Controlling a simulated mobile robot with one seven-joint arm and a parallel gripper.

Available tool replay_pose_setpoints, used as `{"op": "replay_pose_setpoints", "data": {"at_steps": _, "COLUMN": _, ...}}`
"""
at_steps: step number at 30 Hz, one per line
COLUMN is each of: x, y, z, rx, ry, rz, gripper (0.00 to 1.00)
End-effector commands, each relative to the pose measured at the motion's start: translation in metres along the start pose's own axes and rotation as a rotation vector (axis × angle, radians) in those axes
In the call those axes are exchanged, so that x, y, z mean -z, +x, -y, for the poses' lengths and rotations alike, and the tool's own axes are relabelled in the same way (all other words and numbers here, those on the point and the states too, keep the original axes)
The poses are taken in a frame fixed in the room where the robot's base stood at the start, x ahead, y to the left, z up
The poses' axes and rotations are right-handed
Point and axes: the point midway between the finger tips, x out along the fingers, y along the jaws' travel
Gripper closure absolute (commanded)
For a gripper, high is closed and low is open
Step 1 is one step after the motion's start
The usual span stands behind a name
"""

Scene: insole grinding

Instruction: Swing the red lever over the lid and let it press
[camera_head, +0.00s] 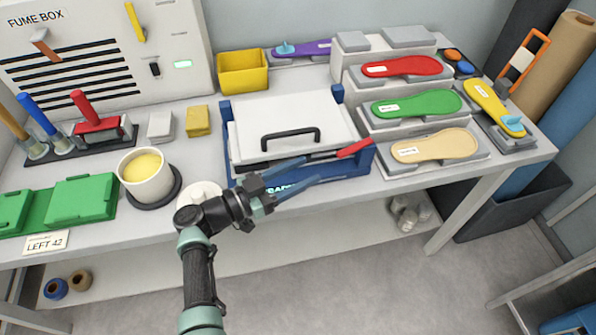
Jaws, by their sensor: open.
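The press is a blue frame (228,150) with a white lid (250,118) lying flat over it. A black handle (290,136) stands on the lid. The red lever (355,148) shows at the press's front right corner, its red grip angled up to the right. A dark bar runs left from it along the front, partly behind my fingers. My gripper (312,169) is open at the front of the press, its two blue fingers pointing right toward the red grip. The fingertips look short of the grip, with nothing between them. Depth is hard to judge.
Grey stepped blocks bear red (402,66), green (415,103) and beige (434,145) insoles, close right of the press. A cup of yellow stuff (145,172) and a green case (80,200) stand left. The fume box (100,60) is behind. Open floor lies in front.

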Motion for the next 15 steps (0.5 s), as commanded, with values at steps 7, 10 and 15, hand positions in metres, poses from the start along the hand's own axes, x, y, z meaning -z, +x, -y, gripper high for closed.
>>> {"op": "replay_pose_setpoints", "data": {"at_steps": 7, "x": 0.000, "y": -0.005, "z": -0.001, "rx": -0.002, "ry": 0.000, "rz": 0.000, "gripper": 0.47}}
{"op": "replay_pose_setpoints", "data": {"at_steps": 10, "x": 0.000, "y": -0.005, "z": 0.000, "rx": -0.001, "ry": 0.000, "rz": 0.000, "gripper": 0.47}}
{"op": "replay_pose_setpoints", "data": {"at_steps": 15, "x": 0.023, "y": 0.004, "z": 0.011, "rx": 0.037, "ry": 0.069, "rz": -0.039, "gripper": 0.78}}
